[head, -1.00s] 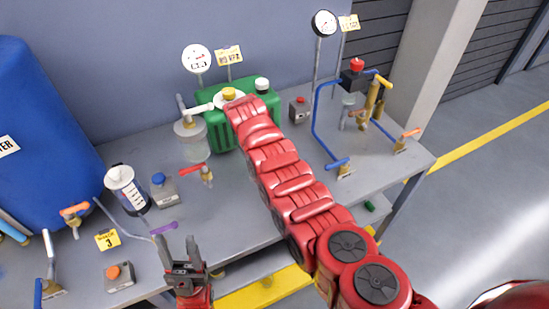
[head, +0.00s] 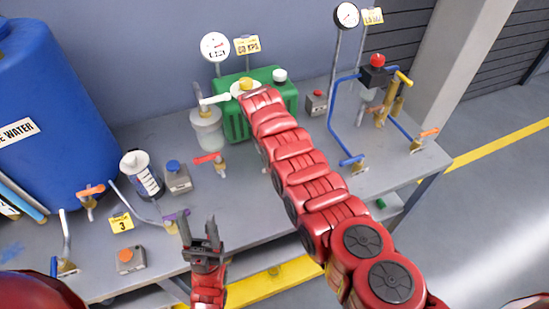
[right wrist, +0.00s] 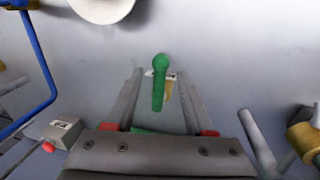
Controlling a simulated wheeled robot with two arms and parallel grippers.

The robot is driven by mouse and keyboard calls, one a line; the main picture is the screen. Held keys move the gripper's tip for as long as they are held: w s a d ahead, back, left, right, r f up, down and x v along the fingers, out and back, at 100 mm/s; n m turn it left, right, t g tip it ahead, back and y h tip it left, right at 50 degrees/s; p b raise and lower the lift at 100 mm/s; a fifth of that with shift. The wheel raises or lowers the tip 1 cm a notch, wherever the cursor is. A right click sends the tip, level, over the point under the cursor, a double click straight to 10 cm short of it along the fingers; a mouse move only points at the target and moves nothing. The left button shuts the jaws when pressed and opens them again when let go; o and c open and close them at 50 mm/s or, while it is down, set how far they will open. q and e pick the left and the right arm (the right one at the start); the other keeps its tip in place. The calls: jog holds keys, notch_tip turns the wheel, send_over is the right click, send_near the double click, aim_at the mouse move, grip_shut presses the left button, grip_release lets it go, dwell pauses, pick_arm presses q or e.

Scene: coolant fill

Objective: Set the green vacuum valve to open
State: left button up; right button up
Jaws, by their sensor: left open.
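The green valve handle (right wrist: 159,82) shows in the right wrist view, mounted on a small brass body against a grey surface. It points down the picture, between the two grey fingers of my right gripper (right wrist: 161,84). These fingers are apart, one on each side of the handle, with a visible gap to it. In the head view my red right arm reaches across the bench to the green tank (head: 233,115); its gripper and the green valve are hidden there. My left gripper (head: 200,229) is open and empty over the bench's front edge, near a purple-handled valve (head: 176,216).
A blue water barrel (head: 45,110) stands at the left. Red (head: 209,158) and orange (head: 90,191) valves and a grey button box (head: 130,259) are on the bench. Blue pipework (head: 333,115) stands at the right. Bare bench lies between the red valve and my right arm.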

jog(key=shift+w+a+r, duration=0.1)
jog(key=shift+a+r, duration=0.05)
jog(key=shift+r, duration=0.35)
notch_tip(320, 180, up, 16)
jog(key=s+a+b, duration=0.1)
jog(key=a+b, duration=0.1)
jog(key=b, duration=0.1)
jog(key=shift+s+a, duration=0.25)
jog(key=shift+a, duration=0.15)
